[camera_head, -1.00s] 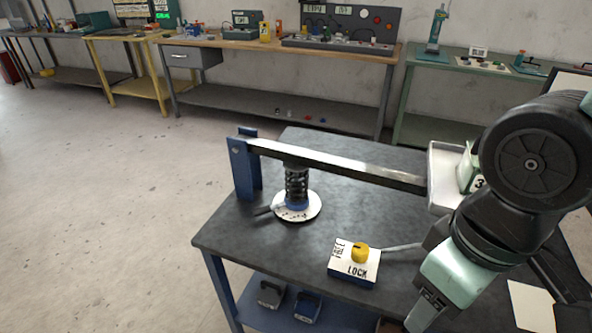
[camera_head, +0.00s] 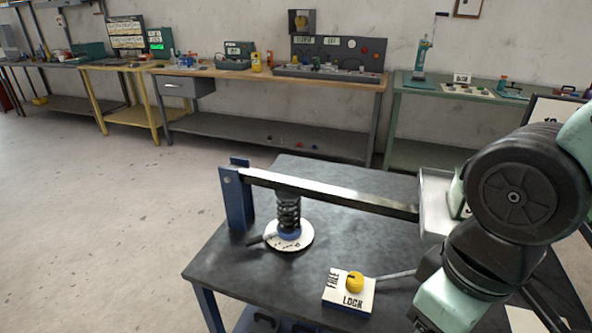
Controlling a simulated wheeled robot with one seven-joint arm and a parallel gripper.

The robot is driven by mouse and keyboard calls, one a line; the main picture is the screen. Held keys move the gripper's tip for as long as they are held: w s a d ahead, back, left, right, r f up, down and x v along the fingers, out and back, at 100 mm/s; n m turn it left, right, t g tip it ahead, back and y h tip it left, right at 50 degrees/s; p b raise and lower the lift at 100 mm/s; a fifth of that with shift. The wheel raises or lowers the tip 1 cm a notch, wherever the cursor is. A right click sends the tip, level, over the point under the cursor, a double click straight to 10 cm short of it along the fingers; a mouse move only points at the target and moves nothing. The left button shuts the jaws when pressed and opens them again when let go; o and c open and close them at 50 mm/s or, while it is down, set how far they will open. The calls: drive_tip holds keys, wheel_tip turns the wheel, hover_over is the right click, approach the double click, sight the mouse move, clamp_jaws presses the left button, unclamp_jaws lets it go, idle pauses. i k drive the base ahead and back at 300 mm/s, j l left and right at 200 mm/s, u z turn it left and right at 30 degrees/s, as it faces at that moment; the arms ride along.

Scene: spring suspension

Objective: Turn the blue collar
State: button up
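The blue collar (camera_head: 289,233) sits at the foot of a black coil spring (camera_head: 288,210), on a round white dial plate (camera_head: 272,244) with dark marks. A dark handle (camera_head: 256,240) sticks out from the collar to the left. The spring stands upright under a long metal beam (camera_head: 330,191), which runs from a blue post (camera_head: 237,196) to a pale tray (camera_head: 434,205) at the right. My arm fills the right side of the picture. My gripper's fingertips are not in view; they lie below the bottom edge.
A white box (camera_head: 348,292) marked FREE and LOCK, with a yellow knob (camera_head: 355,281) and a grey rod, stands at the table's front. The dark table top (camera_head: 230,265) is clear around the dial plate. Workbenches line the back wall.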

sight(295, 234)
drive_tip(key=z, duration=0.85)
drive_tip(key=u, duration=1.5)
drive_tip(key=i+j, duration=0.35)
drive_tip(key=j+u, duration=0.05)
drive_tip(key=j, duration=0.05)
